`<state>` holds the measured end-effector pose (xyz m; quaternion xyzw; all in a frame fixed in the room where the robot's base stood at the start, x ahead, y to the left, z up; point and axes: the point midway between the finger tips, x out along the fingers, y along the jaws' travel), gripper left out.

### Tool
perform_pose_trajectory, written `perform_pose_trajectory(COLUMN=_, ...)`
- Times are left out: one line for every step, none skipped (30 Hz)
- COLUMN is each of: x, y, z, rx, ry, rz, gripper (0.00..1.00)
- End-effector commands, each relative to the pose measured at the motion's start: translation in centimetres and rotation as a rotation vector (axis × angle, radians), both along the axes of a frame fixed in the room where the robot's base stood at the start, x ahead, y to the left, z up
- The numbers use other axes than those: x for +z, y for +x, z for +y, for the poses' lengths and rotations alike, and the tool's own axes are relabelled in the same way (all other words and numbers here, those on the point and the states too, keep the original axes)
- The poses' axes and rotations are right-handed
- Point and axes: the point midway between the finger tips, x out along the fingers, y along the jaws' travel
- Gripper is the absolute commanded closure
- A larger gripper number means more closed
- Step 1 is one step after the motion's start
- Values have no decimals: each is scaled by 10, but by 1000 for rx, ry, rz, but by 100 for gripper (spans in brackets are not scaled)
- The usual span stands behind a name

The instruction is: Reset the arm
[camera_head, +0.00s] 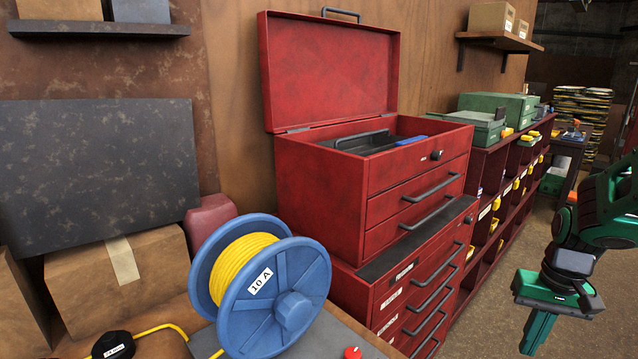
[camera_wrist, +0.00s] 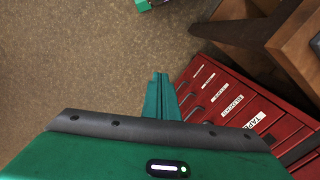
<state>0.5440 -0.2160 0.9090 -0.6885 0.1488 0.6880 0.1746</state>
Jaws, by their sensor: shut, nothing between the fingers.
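My gripper (camera_head: 540,330) is green and black and hangs at the right side of the head view, pointing down over the floor. Its fingers are together with nothing between them. In the wrist view the closed green fingers (camera_wrist: 158,98) point out over the bare floor, to the left of the red drawer cabinet (camera_wrist: 240,108). My gripper touches nothing that I can see. My arm comes in from the right edge of the head view, and most of it is out of the picture.
A red tool chest (camera_head: 330,180) stands with its lid up on the drawer cabinet. A blue cable reel (camera_head: 310,270) with yellow cable sits on the bench in front. The floor (camera_head: 500,290) around my gripper is clear.

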Motion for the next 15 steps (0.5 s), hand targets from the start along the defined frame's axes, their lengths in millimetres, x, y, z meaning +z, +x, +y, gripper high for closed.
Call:
perform_pose_trajectory(x=11, y=-11, z=5, rx=-3, ry=-10, rz=-4, gripper=100)
perform_pose_trajectory(x=16, y=-18, z=7, rx=-8, ry=-15, rz=-2, gripper=100)
perform_pose_trajectory(x=23, y=-27, z=10, rx=-15, ry=-19, rz=0, gripper=100)
perform_pose_trajectory(x=28, y=-34, z=13, rx=-21, ry=-24, rz=2, gripper=100)
perform_pose_trajectory(x=32, y=-42, z=16, rx=-26, ry=-25, rz=4, gripper=100)
perform_pose_trajectory(x=38, y=-52, z=18, rx=-35, ry=-29, rz=5, gripper=100)
perform_pose_trajectory(x=42, y=-59, z=21, rx=-39, ry=-31, rz=6, gripper=100)
perform_pose_trajectory(x=45, y=-66, z=24, rx=-45, ry=-32, rz=8, gripper=100)
perform_pose_trajectory(x=50, y=-76, z=27, rx=-52, ry=-33, rz=8, gripper=100)
perform_pose_trajectory(x=52, y=-82, z=29, rx=-57, ry=-33, rz=10, gripper=100)
perform_pose_trajectory(x=55, y=-89, z=31, rx=-63, ry=-34, rz=9, gripper=100)
perform_pose_trajectory(x=57, y=-97, z=34, rx=-69, ry=-32, rz=11, gripper=100)
perform_pose_trajectory(x=59, y=-102, z=35, rx=-74, ry=-32, rz=11, gripper=100)
perform_pose_trajectory(x=60, y=-107, z=37, rx=-77, ry=-30, rz=12, gripper=100)
perform_pose_trajectory(x=62, y=-112, z=39, rx=-82, ry=-29, rz=12, gripper=100)
